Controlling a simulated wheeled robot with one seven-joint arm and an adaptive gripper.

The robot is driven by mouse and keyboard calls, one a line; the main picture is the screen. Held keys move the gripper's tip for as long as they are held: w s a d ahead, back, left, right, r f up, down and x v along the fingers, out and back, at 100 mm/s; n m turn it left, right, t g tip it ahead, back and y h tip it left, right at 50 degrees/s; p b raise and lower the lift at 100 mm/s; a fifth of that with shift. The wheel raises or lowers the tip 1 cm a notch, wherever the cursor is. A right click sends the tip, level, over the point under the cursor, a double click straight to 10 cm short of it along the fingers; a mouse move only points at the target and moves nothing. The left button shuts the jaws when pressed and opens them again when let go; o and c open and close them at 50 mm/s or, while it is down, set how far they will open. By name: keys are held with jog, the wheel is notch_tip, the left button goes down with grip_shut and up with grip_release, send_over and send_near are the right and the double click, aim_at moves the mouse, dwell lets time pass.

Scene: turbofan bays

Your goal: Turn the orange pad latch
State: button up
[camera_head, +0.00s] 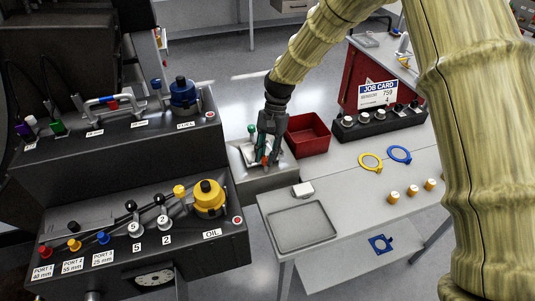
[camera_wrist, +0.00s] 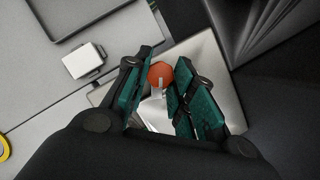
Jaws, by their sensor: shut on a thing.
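The orange pad latch (camera_wrist: 160,74) shows in the wrist view as a round orange piece with a pale slot or stem at its lower edge. In the head view only a small orange bit (camera_head: 265,160) shows below the fingers. My gripper (camera_head: 266,155) points down over a pale grey stand between the dark consoles and the table. In the wrist view its teal-padded fingers (camera_wrist: 161,85) stand on either side of the orange piece, shut on it. Where the pads touch it is partly hidden.
A green-topped knob (camera_head: 251,128) stands just left of my gripper. A red bin (camera_head: 307,135) is close on the right. Dark consoles with a yellow oil cap (camera_head: 208,196) and a blue fuel cap (camera_head: 183,94) stand left. The table holds a grey tray (camera_head: 302,226) and a white block (camera_head: 303,189).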

jog(key=n+h, duration=0.1)
jog(key=n, duration=0.1)
jog(key=n+h, duration=0.1)
jog(key=n, duration=0.2)
jog(key=shift+s+a+f+n+g, duration=0.1)
jog(key=shift+a+f+n+g, duration=0.1)
jog(key=shift+n+g, duration=0.1)
dwell(0.4)
jog(key=o, duration=1)
jog(key=shift+d, duration=0.1)
jog(key=shift+r, duration=0.1)
jog(key=v, duration=1.2)
